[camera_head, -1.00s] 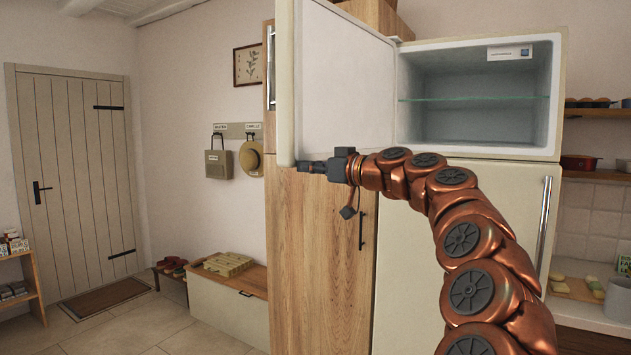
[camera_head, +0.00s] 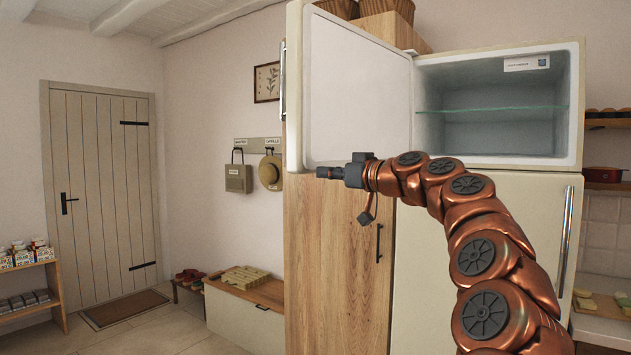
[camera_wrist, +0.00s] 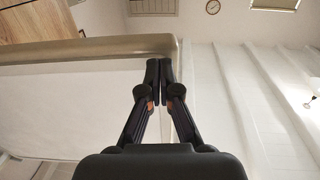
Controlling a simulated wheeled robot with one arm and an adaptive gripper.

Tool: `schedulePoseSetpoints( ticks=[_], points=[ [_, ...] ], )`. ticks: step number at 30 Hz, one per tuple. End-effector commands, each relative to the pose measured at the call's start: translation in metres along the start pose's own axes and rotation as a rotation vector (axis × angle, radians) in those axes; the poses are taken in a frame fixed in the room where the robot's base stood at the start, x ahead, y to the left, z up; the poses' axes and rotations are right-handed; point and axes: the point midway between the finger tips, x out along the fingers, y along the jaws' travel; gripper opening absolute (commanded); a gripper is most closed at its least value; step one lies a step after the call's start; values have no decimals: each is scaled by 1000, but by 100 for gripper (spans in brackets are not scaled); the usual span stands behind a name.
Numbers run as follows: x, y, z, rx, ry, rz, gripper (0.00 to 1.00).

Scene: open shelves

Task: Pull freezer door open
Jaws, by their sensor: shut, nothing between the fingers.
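The freezer door (camera_head: 355,92) is the upper white door. It stands wide open, swung out to the left, with its inner face showing. Its metal handle (camera_head: 283,80) is on the outer side at the far left edge. The freezer compartment (camera_head: 490,130) is open, with a glass shelf and nothing on it. My gripper (camera_head: 320,172) is at the lower edge of the door, near its free end. In the wrist view my gripper's fingers (camera_wrist: 159,68) are together and empty, close to the door's beige edge (camera_wrist: 90,50). I cannot tell whether they touch it.
The lower fridge door (camera_head: 430,260) is shut, with a long handle (camera_head: 566,240) at right. A wooden cabinet (camera_head: 325,270) stands left of the fridge. Baskets (camera_head: 385,10) sit on top. A bench (camera_head: 240,310) and a small shelf (camera_head: 30,300) stand further left.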

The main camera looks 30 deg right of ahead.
Motion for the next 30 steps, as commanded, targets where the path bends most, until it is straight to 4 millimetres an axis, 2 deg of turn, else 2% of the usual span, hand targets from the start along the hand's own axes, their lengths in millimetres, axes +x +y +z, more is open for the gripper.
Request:
schedulePoseSetpoints(
  ticks=[3, 15, 20, 26, 29, 30],
  points=[
    [-25, -1, 1, -1, 4, -1, 0],
    [-86, -3, 1, 0, 1, -9, 0],
    [-96, -2, 1, 0, 0, -8, 0],
    [-98, -2, 1, 1, -2, -8, 0],
    [-93, -11, 3, 7, -18, -24, 0],
    [-88, -20, 5, 14, -33, -39, 0]
  ],
)
